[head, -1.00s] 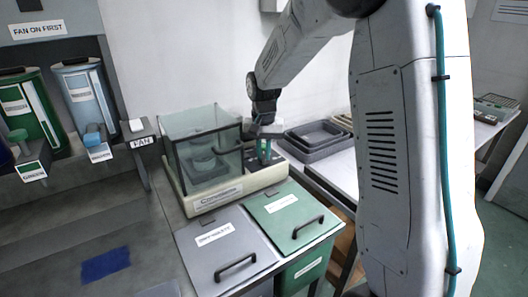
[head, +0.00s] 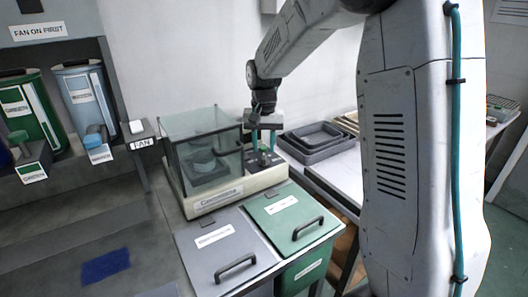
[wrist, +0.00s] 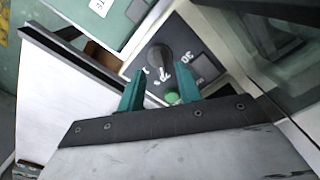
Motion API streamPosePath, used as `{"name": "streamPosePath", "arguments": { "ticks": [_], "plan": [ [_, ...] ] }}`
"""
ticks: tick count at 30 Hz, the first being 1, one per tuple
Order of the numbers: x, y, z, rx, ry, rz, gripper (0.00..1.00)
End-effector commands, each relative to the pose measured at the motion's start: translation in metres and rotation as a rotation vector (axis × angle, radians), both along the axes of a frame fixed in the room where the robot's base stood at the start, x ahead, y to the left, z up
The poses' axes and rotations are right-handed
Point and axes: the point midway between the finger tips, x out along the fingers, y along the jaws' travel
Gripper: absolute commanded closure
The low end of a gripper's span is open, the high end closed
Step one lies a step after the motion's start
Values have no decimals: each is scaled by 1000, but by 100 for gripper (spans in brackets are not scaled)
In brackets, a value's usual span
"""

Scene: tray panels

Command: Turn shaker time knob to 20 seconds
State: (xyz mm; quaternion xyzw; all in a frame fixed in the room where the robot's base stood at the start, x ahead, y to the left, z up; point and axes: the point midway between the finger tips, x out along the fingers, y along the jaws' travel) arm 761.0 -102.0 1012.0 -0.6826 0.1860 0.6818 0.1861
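The shaker (head: 205,205) is a cream-based machine with a glass box, and its dark control panel (head: 262,163) is at the right end. In the wrist view a black time knob (wrist: 160,58) with a white mark stands on that panel. Numbers are printed near it, one reading like 30; the exact setting is too small to tell. A green button (wrist: 172,97) is close to the knob. My gripper (wrist: 161,74) is open, its two teal fingertips apart, with the knob showing between and just beyond them. In the head view my gripper (head: 264,143) hangs over the panel.
The glass box (head: 205,150) stands close left of my gripper. Grey trays (head: 318,140) lie to the right on a white bench. Grey (head: 225,250) and green (head: 292,215) lidded bins with handles stand in front.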

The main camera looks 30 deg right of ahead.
Motion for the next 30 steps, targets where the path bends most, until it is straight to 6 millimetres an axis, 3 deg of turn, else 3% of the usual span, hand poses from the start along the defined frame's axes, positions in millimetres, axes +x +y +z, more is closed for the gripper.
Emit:
{"name": "streamPosePath", "arguments": {
  "ticks": [4,10,27,30],
  "plan": [
    [0,0,26,-1,-3,0,65],
    [0,0,43,-1,-1,0,65],
    [0,0,44,0,2,13,65],
    [-14,2,34,7,44,67,65]
  ]
}}
